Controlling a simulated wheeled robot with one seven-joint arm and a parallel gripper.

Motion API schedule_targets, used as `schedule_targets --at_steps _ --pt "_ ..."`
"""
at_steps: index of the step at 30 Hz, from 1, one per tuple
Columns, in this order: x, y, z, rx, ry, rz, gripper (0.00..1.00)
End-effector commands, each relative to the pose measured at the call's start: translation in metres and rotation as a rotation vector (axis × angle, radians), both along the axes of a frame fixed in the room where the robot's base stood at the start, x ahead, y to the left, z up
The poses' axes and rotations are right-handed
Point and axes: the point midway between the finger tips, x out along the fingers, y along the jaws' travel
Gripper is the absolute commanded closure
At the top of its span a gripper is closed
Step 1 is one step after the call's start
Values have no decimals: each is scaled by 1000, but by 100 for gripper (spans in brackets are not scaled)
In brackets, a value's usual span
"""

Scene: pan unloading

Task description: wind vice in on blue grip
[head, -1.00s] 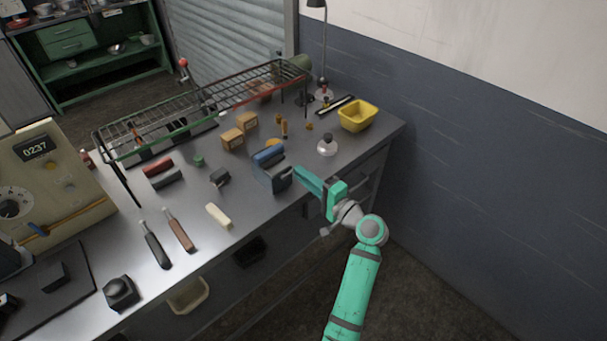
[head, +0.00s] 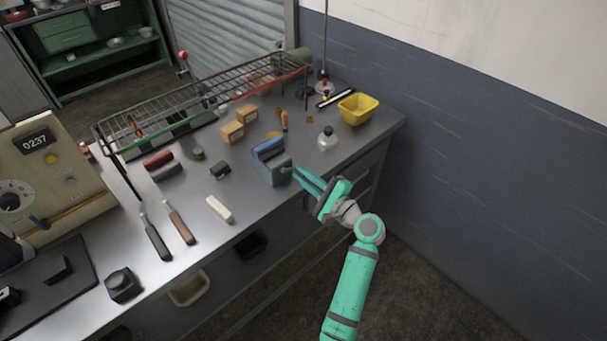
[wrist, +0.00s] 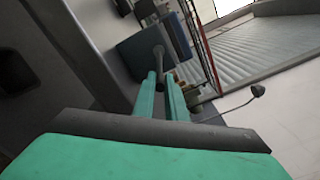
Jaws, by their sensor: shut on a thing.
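The blue-grey vice (head: 272,173) stands at the front edge of the metal bench. The blue grip (head: 268,148) lies at the top of the vice, between its jaws; any gap between jaw and grip is too small to tell. My gripper (head: 297,172) reaches in from the right at the vice's front end, its fingers shut on the vice handle. In the wrist view, the grey vice handle (wrist: 159,52) sticks out of the vice body (wrist: 136,45) toward my gripper (wrist: 161,76). The fingertips close around the handle's end.
A white-grey flask (head: 327,140) and a yellow bin (head: 358,109) stand to the right of the vice. A wire rack (head: 205,100) runs along the back. A cream block (head: 219,209) and a dark block (head: 220,170) lie to the left.

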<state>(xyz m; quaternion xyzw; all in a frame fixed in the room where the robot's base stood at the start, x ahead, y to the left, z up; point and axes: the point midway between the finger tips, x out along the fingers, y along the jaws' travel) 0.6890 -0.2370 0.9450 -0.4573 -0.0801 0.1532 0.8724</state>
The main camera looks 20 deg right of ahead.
Motion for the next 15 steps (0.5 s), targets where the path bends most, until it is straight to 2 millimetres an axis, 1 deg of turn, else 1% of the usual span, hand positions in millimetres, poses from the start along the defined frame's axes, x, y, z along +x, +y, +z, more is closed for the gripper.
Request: schedule_targets --at_steps 13,14,15 --pt "0 0 -1 10 4 -1 100" --pt "0 0 -1 10 4 -1 86" --pt "1 0 -1 10 4 -1 77"
